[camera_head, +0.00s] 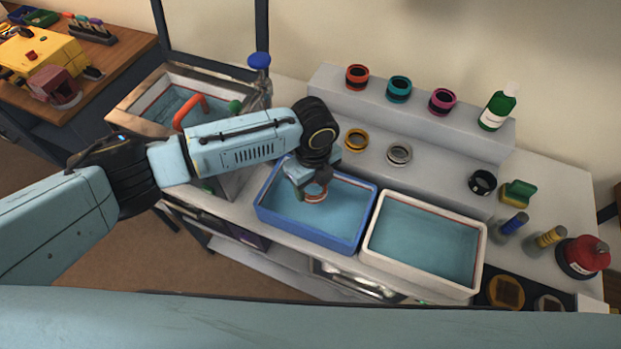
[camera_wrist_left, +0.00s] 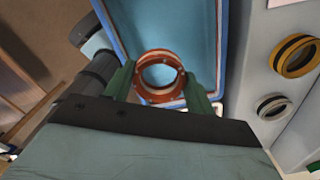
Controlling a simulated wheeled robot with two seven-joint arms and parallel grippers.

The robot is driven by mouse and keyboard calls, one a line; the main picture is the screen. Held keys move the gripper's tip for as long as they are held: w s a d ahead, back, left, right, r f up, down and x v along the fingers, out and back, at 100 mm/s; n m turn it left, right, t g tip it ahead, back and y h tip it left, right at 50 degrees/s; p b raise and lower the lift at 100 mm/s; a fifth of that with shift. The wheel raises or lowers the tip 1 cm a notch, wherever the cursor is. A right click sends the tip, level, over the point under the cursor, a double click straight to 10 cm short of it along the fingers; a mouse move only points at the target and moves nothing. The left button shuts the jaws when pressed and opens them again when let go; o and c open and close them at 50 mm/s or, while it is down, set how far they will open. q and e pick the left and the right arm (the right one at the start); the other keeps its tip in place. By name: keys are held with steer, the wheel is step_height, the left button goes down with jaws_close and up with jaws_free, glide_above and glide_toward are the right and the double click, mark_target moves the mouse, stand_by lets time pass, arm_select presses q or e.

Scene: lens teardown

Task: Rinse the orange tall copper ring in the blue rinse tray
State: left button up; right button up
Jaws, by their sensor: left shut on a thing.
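The orange copper ring (camera_head: 315,193) is in my left gripper (camera_head: 308,188), over the left part of the blue rinse tray (camera_head: 263,212). In the left wrist view the ring (camera_wrist_left: 160,95) sits between the two green fingers of the gripper (camera_wrist_left: 160,88), which are shut on it. The blue tray's rim also shows in that view (camera_wrist_left: 221,40). The tray holds bluish water. I cannot tell whether the ring touches the water. My right gripper is not in view.
A white tray (camera_head: 374,240) of water stands right of the blue one. A yellow-orange ring (camera_head: 356,139) and a silver ring (camera_head: 399,154) lie behind. Several rings and a green bottle (camera_head: 496,110) stand on the raised shelf (camera_head: 450,115). A sink with a tap (camera_head: 259,75) is at the left.

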arm_select(q)
steer(key=f+b, duration=0.2)
steer(key=b, duration=0.4)
glide_above(312, 214)
step_height(312, 214, down, 5)
steer(key=shift+r, duration=0.15)
steer(key=shift+f+b, duration=1.3)
steer(key=shift+f, duration=1.2)
steer(key=shift+r, duration=0.1)
steer(key=shift+r+p, duration=0.55)
steer(key=shift+p, duration=0.15)
steer(key=shift+f, duration=0.2)
